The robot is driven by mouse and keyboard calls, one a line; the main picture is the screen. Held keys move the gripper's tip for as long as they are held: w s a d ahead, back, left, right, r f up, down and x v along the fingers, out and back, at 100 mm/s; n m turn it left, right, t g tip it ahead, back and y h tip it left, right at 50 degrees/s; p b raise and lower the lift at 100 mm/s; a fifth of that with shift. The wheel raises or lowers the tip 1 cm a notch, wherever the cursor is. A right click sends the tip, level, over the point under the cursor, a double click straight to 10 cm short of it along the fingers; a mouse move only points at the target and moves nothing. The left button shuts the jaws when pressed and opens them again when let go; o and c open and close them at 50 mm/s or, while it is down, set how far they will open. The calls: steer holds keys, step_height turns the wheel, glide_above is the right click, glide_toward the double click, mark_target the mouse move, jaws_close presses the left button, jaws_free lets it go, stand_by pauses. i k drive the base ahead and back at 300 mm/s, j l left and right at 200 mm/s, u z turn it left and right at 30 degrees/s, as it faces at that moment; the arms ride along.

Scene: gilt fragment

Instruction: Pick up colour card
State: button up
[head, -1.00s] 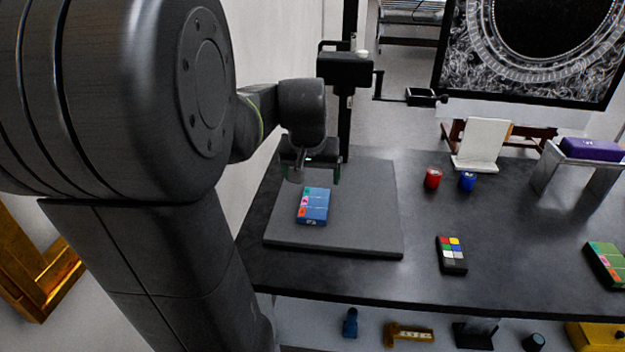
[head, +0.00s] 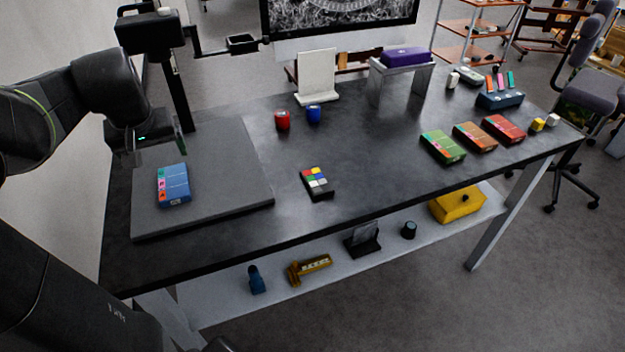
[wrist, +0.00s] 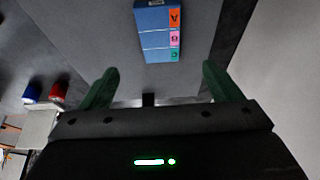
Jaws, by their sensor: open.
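The colour card (head: 316,182) is a small dark block with coloured and grey squares. It lies on the dark table (head: 235,235), just right of the grey mat, with nothing touching it. My gripper (head: 160,152) is at the left, above the grey mat and behind a blue box, well to the left of the card. In the wrist view my gripper (wrist: 158,85) shows two green fingers wide apart with nothing between them. The colour card cannot be seen in the wrist view.
The blue box (head: 173,184) lies on the grey mat (head: 225,185). A red pot (head: 282,121) and a blue pot (head: 313,115) stand behind the card. A green box (head: 442,147) and other boxes lie to the right. The table around the card is clear.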

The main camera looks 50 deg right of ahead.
mark_target(318, 186)
steer(key=k+l, duration=0.15)
steer(key=l, duration=0.2)
steer(key=k+l, duration=0.15)
steer(key=l, duration=0.15)
steer(key=k+l, duration=0.15)
steer(key=l, duration=0.2)
steer(key=k+l, duration=0.2)
steer(key=l, duration=0.15)
